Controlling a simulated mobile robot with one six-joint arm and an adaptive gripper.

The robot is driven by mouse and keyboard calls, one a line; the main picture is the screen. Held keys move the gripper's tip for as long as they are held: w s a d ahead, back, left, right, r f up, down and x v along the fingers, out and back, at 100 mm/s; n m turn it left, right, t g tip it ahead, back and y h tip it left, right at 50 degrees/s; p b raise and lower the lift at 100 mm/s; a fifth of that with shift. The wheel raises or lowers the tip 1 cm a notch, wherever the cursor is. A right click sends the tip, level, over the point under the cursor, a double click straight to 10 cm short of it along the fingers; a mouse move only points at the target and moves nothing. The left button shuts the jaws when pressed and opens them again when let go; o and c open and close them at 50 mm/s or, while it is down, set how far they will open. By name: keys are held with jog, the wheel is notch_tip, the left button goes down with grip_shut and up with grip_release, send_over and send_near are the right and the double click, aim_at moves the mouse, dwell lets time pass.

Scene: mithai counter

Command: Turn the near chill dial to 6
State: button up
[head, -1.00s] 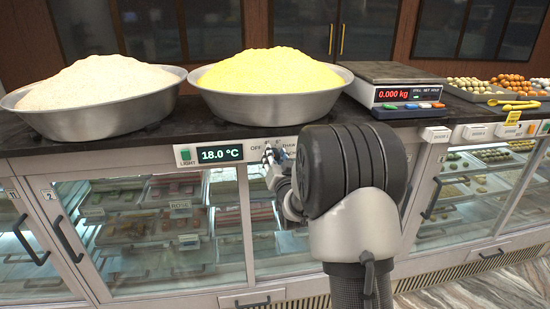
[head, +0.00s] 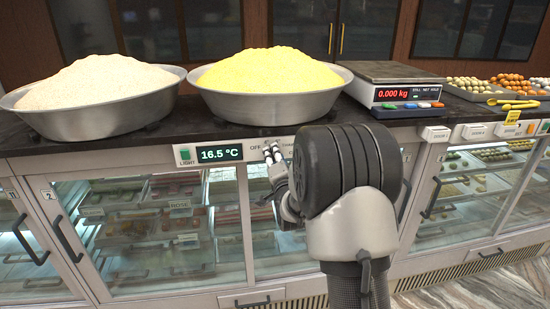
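The control strip (head: 255,143) runs along the counter front below the bowls. Its display (head: 220,154) reads 16.5 °C, with a green light switch (head: 185,155) to its left. My gripper (head: 270,152) is at the strip just right of the display, fingers pointing at the panel. The chill dial is hidden behind or between the fingers, so its setting cannot be read. I cannot tell whether the fingers are closed on it. Part of the lettering "OFF" shows left of the fingers, and more lettering to the right is partly covered by my arm.
Two metal bowls, one of white powder (head: 98,82) and one of yellow powder (head: 270,70), stand on the countertop above. A scale (head: 395,85) reading 0.000 kg and trays of sweets (head: 492,85) are to the right. Glass doors with handles (head: 70,240) lie below the strip.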

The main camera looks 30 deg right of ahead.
jog(key=shift+r, duration=0.1)
dwell(0.4)
jog(key=o, duration=1.1)
jog(key=shift+c, duration=0.2)
jog(key=v, duration=1.2)
